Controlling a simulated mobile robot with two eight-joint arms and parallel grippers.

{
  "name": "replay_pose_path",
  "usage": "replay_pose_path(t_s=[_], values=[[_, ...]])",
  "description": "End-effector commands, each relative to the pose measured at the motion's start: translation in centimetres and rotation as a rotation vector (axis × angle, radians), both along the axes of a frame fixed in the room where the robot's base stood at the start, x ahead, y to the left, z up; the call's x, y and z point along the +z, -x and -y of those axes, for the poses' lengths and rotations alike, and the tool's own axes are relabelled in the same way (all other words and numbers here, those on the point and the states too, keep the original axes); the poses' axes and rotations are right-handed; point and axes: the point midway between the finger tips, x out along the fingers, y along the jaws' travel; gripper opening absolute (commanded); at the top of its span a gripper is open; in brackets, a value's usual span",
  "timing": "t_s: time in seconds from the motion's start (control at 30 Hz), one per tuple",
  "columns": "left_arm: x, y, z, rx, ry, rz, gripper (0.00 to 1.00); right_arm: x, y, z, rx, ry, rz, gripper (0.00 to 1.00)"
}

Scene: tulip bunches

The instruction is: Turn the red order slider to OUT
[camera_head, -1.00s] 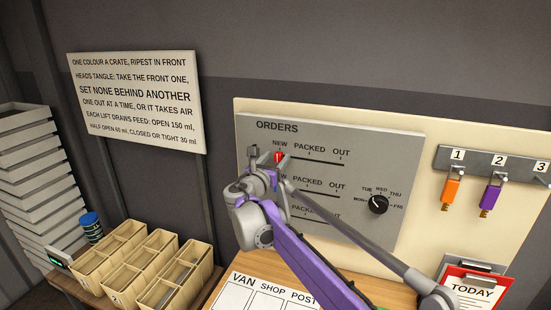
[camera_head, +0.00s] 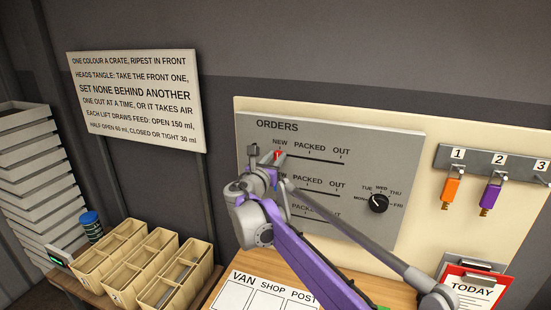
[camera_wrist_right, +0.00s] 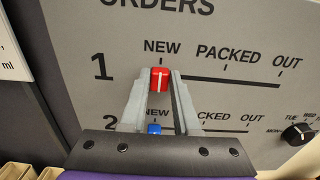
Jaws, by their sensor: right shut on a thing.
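The red order slider (camera_wrist_right: 160,78) sits at NEW, the left end of row 1, in the right wrist view. It also shows in the head view (camera_head: 278,154), partly covered by my gripper. The grey ORDERS panel (camera_head: 390,150) has track marks NEW, PACKED and OUT from left to right. My right gripper (camera_wrist_right: 160,84) is at the panel, its two fingers one on each side of the red knob and shut on it. A blue slider (camera_wrist_right: 154,128) shows below, between the fingers, at NEW in row 2. My left gripper is not in view.
A black day dial (camera_head: 378,203) is on the panel's lower right. Orange (camera_head: 452,191) and purple (camera_head: 490,194) tags hang on hooks farther right. A TODAY clipboard (camera_head: 473,290) is below them. Cream crates (camera_head: 128,285) stand at lower left. Row 1's track right of the knob is clear.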

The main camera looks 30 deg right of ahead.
Motion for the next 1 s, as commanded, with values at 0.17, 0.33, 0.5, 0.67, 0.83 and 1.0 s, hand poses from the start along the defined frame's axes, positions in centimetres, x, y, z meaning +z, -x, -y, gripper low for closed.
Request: replay_pose_path(t_s=[0.17, 0.33, 0.5, 0.67, 0.83, 1.0], values=[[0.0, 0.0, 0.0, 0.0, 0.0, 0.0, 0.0, 0.0, 0.0, -0.01, 0.0, 0.0, 0.0, 0.0], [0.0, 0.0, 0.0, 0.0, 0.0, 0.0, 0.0, 0.0, 0.0, -0.01, 0.0, 0.0, 0.0, 0.0], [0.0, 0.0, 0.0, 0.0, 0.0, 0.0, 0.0, 0.01, 0.0, -0.01, 0.0, 0.0, 0.0, 0.0], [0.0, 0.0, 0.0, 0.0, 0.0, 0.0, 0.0, 0.01, 0.0, -0.01, 0.0, 0.0, 0.0, 0.0], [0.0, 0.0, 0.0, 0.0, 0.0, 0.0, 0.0, 0.01, 0.0, -0.01, 0.0, 0.0, 0.0, 0.0], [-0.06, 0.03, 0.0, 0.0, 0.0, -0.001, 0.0, 0.0, 0.54, 0.43, -0.001, 0.0, 0.0, 0.0]])
